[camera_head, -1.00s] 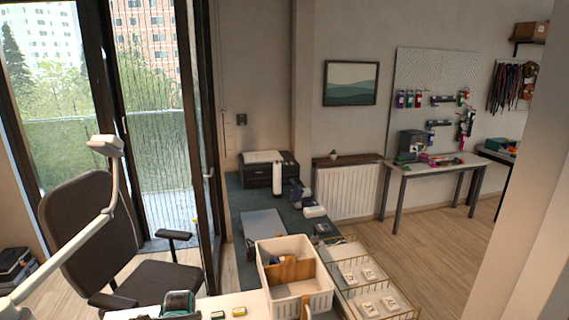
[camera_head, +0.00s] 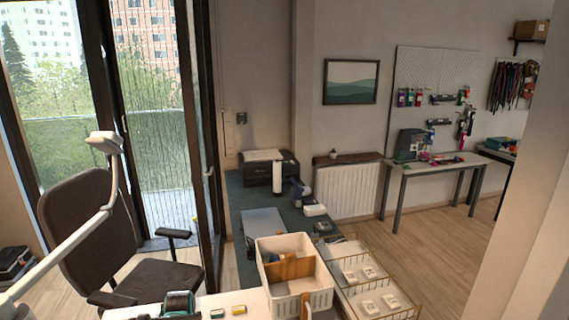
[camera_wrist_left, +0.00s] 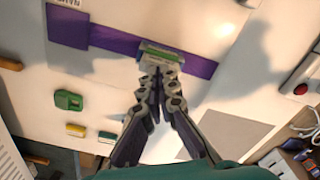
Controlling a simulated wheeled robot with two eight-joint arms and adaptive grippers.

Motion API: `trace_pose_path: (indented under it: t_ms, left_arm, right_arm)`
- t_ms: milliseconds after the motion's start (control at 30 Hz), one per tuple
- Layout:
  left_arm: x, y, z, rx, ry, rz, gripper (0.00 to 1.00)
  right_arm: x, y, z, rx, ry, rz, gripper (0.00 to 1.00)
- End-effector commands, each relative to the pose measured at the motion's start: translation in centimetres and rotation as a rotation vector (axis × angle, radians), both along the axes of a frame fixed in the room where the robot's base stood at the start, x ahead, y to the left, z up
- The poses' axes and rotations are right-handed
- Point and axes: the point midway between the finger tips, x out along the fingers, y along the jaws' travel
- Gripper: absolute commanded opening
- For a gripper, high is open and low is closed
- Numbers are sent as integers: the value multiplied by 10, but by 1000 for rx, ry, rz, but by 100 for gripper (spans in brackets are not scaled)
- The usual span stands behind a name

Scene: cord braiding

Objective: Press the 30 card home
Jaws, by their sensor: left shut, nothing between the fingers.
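In the left wrist view my left gripper (camera_wrist_left: 160,78) is shut and empty, its two fingers meeting at the tips. The tips are right at a small grey and green block (camera_wrist_left: 162,56) on a purple strip (camera_wrist_left: 118,42) across a white surface. I cannot tell whether they touch it. No number is readable, so I cannot tell which thing is the 30 card. My right gripper is in neither view.
In the wrist view a purple block (camera_wrist_left: 68,26) is at the upper left; a green block (camera_wrist_left: 68,100) and a yellow block (camera_wrist_left: 75,130) lie lower. A red button (camera_wrist_left: 300,89) is at the right. In the head view a white divided bin (camera_head: 290,303) stands on the desk.

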Motion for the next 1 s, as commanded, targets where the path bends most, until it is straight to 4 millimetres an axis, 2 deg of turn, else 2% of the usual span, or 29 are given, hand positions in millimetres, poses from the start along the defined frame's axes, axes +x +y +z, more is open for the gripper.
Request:
trace_pose_path:
  t_ms: [800,1000]
  left_arm:
    - [0,0,68,0,0,0,0]
    - [0,0,80,0,0,0,0]
  right_arm:
    - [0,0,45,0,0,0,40]
    - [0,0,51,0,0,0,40]
